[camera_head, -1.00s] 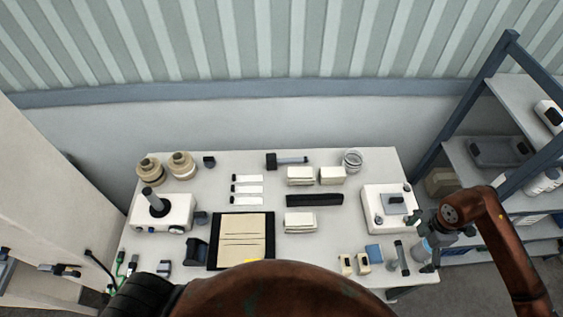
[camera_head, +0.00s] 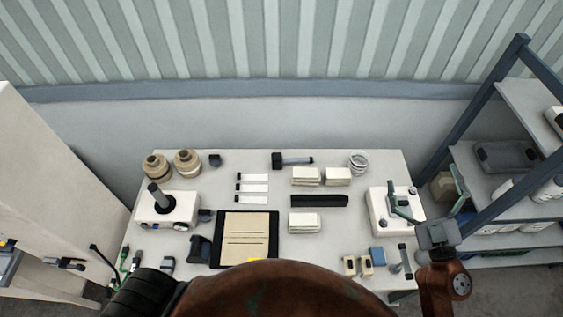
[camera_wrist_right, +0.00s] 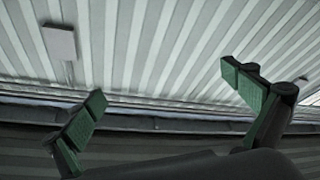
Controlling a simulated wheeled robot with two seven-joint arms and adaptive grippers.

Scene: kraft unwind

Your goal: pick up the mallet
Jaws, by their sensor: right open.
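The mallet (camera_head: 293,160) lies on the back part of the white table, with a dark block head at the left and a grey handle with a dark end pointing right. My right gripper (camera_head: 425,191) is at the table's right edge, its two fingers spread and pointing up and away. It is well to the right of and nearer than the mallet, not touching it. In the right wrist view its green-padded fingers (camera_wrist_right: 172,98) are wide apart with nothing between them; only the ribbed wall and a pale panel show beyond. My left gripper is not in view.
White boxes (camera_head: 307,176) and a black bar (camera_head: 319,201) lie in front of the mallet. A wire coil (camera_head: 358,162) stands to its right. A white device (camera_head: 391,219) sits beside my right gripper. A blue-framed shelf (camera_head: 473,123) stands at the right.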

